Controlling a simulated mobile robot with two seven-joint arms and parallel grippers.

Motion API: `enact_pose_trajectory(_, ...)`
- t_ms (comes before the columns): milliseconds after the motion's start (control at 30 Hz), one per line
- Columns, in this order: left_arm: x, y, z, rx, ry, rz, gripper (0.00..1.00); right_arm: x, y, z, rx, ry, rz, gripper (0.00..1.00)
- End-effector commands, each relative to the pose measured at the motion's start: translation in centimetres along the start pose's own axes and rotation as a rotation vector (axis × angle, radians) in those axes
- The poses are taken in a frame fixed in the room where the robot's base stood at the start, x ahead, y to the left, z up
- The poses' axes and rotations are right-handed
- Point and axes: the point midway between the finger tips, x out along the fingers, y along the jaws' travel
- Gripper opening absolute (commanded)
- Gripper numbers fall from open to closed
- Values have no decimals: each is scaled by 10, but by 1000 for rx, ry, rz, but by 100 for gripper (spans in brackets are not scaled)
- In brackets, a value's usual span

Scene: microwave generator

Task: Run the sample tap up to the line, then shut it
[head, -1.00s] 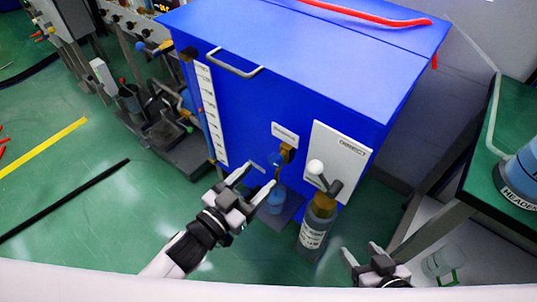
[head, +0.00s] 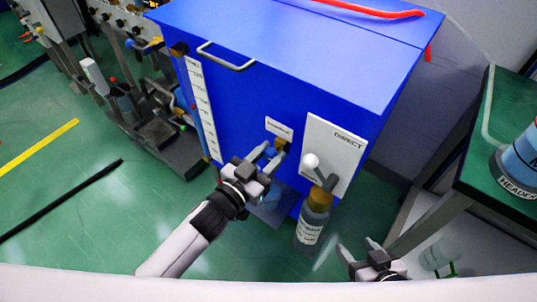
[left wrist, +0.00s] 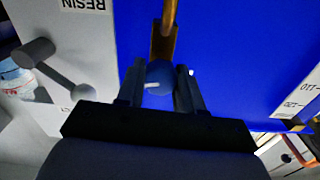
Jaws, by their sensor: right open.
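The sample tap is a brass spout (head: 281,143) on the front of the blue cabinet. Its round blue handle (left wrist: 158,78) sits between the fingers of my left gripper (left wrist: 160,82) in the left wrist view. The brass body (left wrist: 164,42) shows beyond it. In the head view my left gripper (head: 275,150) reaches the tap. I cannot tell whether its fingers touch the handle. A bluish vessel (head: 270,196) stands under the tap, partly hidden by the gripper; its line and level are not readable. My right gripper (head: 356,248) is open and empty at lower right.
A grey bottle with a brass top (head: 312,220) stands right of the tap, below a white panel (head: 338,140) with a white-knobbed lever (head: 312,162). A green-topped table (head: 500,130) is at right. A clear beaker (head: 438,254) stands low at right.

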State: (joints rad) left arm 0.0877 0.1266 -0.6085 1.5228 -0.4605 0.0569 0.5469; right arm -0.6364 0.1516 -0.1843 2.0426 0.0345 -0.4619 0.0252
Motion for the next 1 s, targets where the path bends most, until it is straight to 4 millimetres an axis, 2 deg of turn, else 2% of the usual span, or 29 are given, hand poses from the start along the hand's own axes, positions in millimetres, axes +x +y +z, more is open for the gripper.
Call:
enact_pose_trajectory(33,0,0,0,0,0,0,18,0,0,0,0,0,0,61)
enact_pose_trajectory(67,0,0,0,0,1,0,9,0,0,0,0,0,0,61)
enact_pose_trajectory(100,0,0,0,0,1,0,5,0,0,0,0,0,0,61)
enact_pose_trajectory(300,0,0,-1,24,2,0,5,-1,0,-1,0,0,0,61)
enact_pose_trajectory(633,0,1,-2,245,6,0,5,-4,0,-5,0,-1,0,61)
enact_pose_trajectory(967,0,1,-3,267,7,0,5,-4,0,-5,0,-1,0,61)
enact_pose_trajectory(1000,0,1,-3,267,7,0,45,-4,0,-5,0,-1,0,61)
